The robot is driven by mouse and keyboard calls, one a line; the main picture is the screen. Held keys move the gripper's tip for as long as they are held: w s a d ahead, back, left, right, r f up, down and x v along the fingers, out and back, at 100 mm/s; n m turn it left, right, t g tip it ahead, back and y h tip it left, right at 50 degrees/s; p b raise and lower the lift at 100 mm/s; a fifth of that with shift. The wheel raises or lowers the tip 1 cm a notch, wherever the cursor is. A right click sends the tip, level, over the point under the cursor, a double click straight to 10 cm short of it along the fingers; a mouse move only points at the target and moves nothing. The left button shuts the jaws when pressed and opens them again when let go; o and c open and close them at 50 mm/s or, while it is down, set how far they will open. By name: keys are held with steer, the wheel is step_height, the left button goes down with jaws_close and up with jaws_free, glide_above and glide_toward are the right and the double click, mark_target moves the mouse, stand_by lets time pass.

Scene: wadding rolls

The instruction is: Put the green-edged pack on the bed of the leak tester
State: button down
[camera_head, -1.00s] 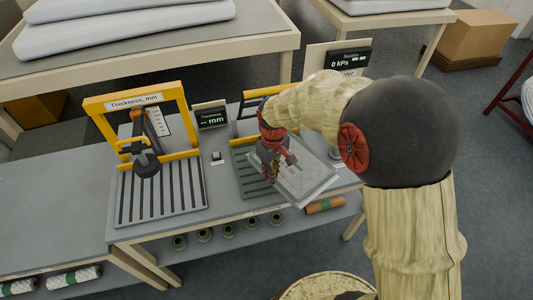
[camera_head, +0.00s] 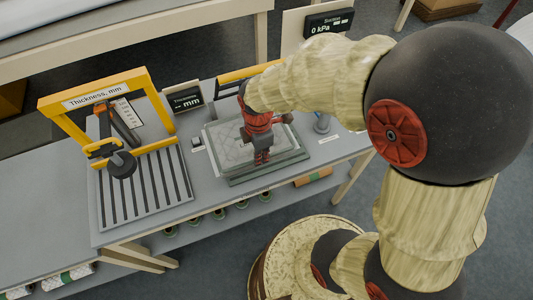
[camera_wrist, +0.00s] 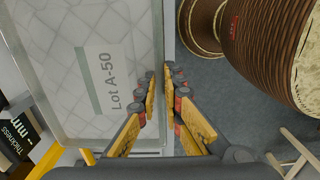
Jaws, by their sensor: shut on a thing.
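The pack (camera_head: 226,142) is a flat, pale, see-through sheet with a quilted pattern. In the wrist view the pack (camera_wrist: 75,38) shows a green bar and the print "Lot A-50". My gripper (camera_head: 262,158) is shut on the pack's near edge; its fingers (camera_wrist: 161,80) straddle that edge in the wrist view. The pack lies flat over the leak tester's grey-green bed (camera_head: 290,170), covering most of it and set a little toward the back left. I cannot tell whether it touches the bed. My arm hides part of the tester.
A yellow thickness gauge (camera_head: 150,82) with a slatted bed (camera_head: 145,190) stands to the left. The tester's display (camera_head: 329,22) reads 0 kPa. A thickness display (camera_head: 186,100) stands between them. Several rolls lie on the shelf below. The bench's far left is clear.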

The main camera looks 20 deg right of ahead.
steer(key=w+d+f, duration=0.1)
steer(key=f, duration=0.1)
steer(key=w+d+f+b, duration=0.1)
steer(key=f, duration=0.1)
steer(key=w+d+f, duration=0.2)
steer(key=shift+d+f, duration=0.1)
steer(key=shift+w+d+f+b, duration=0.15)
steer(key=shift+f+b, duration=0.55)
steer(key=shift+f, duration=0.9)
steer(key=shift+f, duration=0.1)
steer(key=c, duration=1.9)
jaws_free()
